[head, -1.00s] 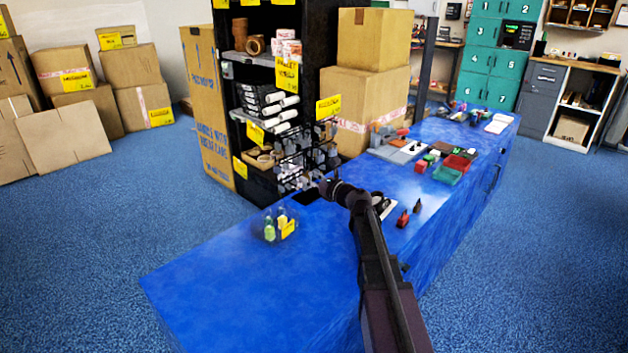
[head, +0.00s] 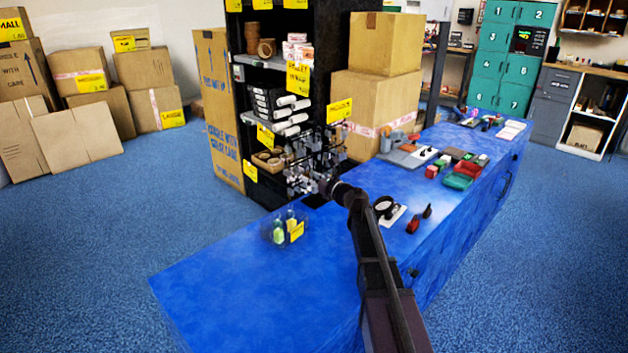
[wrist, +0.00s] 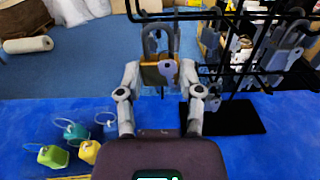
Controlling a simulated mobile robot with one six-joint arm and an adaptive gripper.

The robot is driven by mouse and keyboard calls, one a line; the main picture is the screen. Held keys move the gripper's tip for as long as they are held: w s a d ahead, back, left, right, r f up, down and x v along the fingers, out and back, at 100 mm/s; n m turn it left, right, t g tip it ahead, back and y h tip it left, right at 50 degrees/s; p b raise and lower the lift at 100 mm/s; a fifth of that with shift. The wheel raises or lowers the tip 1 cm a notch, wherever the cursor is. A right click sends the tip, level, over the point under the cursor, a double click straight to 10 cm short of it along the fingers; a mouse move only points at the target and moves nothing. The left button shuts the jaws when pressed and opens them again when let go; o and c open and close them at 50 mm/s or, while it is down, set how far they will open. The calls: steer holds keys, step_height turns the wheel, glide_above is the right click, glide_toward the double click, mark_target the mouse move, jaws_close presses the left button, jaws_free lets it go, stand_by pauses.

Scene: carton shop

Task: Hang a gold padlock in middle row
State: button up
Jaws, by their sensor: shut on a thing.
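The wrist view shows my gripper (wrist: 160,80) with its two grey fingers on either side of a gold padlock (wrist: 150,76). The padlock is upright, its grey shackle pointing up, and a grey key shape overlaps its front. A black wire rack (wrist: 225,72) with grey padlocks and keys on it stands just ahead and to the right. One rack wire crosses near the shackle top; I cannot tell whether they touch. In the head view the rack (head: 318,160) stands on the blue counter, and my gripper is too small and dark among the hanging pieces to make out.
Green and yellow tagged pieces (wrist: 75,140) lie on the blue counter (head: 240,300) left of my gripper. A black shelf (head: 335,60) stands behind the rack. Padlocks and trays (head: 458,180) lie farther right. The counter's near left part is clear.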

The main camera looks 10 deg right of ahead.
steer(key=shift+x, duration=0.8)
steer(key=shift+w+a+f+b, duration=0.35)
steer(key=shift+w, duration=0.15)
steer(key=o, duration=1.1)
steer(key=v, duration=1.2)
